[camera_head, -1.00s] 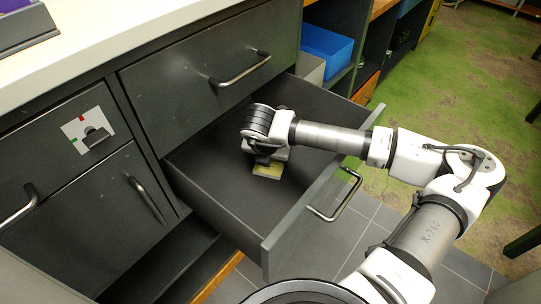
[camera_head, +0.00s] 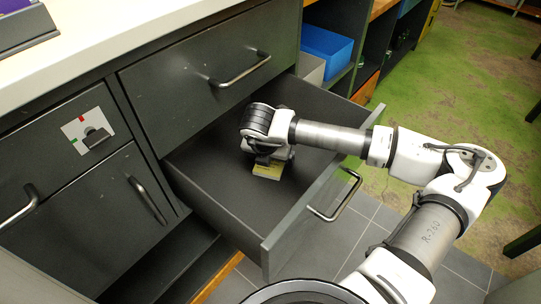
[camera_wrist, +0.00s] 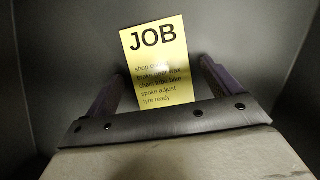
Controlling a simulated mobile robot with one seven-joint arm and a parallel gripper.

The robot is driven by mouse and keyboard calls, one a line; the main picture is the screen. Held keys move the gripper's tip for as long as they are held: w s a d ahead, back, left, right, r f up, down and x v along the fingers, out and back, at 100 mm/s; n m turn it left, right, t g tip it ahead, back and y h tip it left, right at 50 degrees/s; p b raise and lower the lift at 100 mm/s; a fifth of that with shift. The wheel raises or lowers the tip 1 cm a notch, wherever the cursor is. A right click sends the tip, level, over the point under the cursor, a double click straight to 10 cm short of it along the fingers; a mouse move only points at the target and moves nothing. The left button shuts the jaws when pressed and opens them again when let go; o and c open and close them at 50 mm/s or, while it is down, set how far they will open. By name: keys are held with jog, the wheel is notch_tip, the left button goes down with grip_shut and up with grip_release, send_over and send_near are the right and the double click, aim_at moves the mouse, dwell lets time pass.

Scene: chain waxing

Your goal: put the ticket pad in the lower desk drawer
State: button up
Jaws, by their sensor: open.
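The ticket pad is a small yellow pad headed "JOB" in the wrist view (camera_wrist: 160,52). It lies on the floor of the open lower drawer, and its yellow edge also shows in the head view (camera_head: 267,172). My gripper (camera_wrist: 160,82) is inside the drawer, just over the pad, with its two fingers apart on either side of the pad's lower part. In the head view my gripper (camera_head: 266,160) hides most of the pad. The lower drawer (camera_head: 215,197) is pulled well out and otherwise looks empty.
The upper drawer (camera_head: 190,85) above is shut. A white counter (camera_head: 110,45) runs along the top. A blue bin (camera_head: 327,50) sits in the shelf to the right. The drawer's front panel (camera_head: 300,225) stands between my arm's base and the drawer's inside.

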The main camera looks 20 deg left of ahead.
jog(key=v, duration=1.1)
jog(key=shift+s+r, duration=0.2)
jog(key=shift+r, duration=0.15)
jog(key=shift+c, duration=0.2)
dwell(0.4)
